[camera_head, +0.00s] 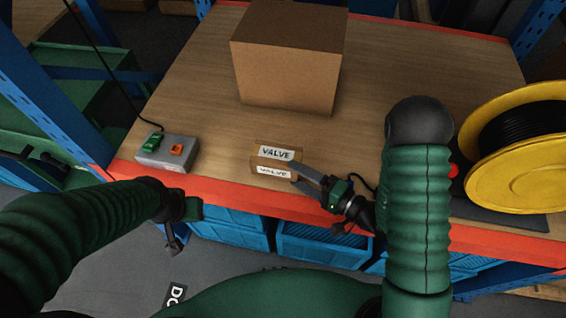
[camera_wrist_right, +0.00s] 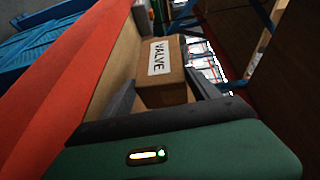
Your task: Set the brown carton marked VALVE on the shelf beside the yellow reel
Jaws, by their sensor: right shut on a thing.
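The small brown carton marked VALVE (camera_head: 265,161) is at the front middle of the wooden shelf (camera_head: 200,90), with white labels on its top and front. My right gripper (camera_head: 296,176) reaches it from the right and is shut on it; in the right wrist view the carton (camera_wrist_right: 162,93) sits between the two fingers. I cannot tell whether the carton touches the shelf. The yellow reel (camera_head: 533,177), wound with black cable, stands at the shelf's right end on a dark mat. My left gripper (camera_head: 174,245) hangs in front of the shelf's red edge, away from the carton; its jaws are unclear.
A large brown box (camera_head: 287,78) stands behind the carton. Blue crates (camera_head: 325,245) are below the red front beam (camera_head: 235,193). Bare wood shows between the large box and the reel.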

